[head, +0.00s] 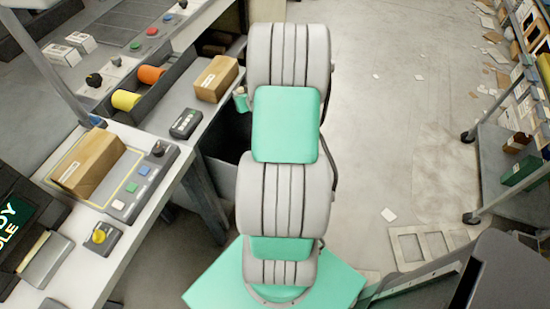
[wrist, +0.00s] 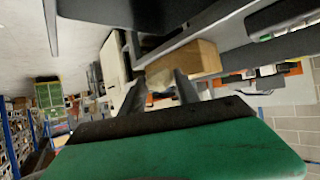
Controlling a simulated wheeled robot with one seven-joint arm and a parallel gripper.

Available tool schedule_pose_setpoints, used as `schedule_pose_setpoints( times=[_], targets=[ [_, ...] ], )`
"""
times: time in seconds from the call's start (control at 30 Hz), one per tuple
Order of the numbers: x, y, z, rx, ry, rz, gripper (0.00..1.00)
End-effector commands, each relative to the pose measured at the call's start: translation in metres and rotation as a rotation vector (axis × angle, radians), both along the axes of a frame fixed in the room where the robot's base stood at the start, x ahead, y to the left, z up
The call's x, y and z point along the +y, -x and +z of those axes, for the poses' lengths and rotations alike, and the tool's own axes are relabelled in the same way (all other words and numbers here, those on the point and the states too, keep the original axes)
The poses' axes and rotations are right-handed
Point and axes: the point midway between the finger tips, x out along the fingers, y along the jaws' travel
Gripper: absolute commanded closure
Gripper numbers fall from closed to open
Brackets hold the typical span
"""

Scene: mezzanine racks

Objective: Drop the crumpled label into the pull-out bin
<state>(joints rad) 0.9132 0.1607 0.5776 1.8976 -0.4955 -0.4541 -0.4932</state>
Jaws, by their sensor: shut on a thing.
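My gripper (wrist: 160,80) shows in the wrist view as two dark fingers with a narrow gap between them. A dark open-topped bin (head: 226,138), seemingly the pull-out bin, sits below the counter edge just left of my arm. Part of it is hidden behind the arm, and its inside is in shadow.
A cardboard box (head: 216,78) stands on the counter by the bin; another box (head: 88,164) lies on the nearer bench. Orange (head: 151,75) and yellow (head: 126,100) rolls sit in a trough. A wheeled rack (head: 500,150) stands right. The floor between is mostly clear, with scattered paper.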

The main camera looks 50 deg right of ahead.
Motion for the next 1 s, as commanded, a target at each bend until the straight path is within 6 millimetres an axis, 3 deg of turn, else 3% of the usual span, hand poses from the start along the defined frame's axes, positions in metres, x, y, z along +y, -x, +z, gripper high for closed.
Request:
schedule_pose_setpoints(
  times=[0.03,0.2,0.47,0.5,0.8,1.0],
  targets=[
    [0.000,0.000,-0.012,0.001,-0.002,0.000,1.00],
    [0.000,0.000,-0.031,0.000,0.000,0.000,1.00],
    [0.000,0.000,-0.033,0.000,0.001,0.000,1.00],
    [0.000,0.000,-0.033,0.000,0.001,0.000,0.62],
    [0.000,0.000,-0.033,0.000,0.001,0.000,0.37],
    [0.000,0.000,-0.033,0.000,0.001,0.000,0.37]
  ],
)
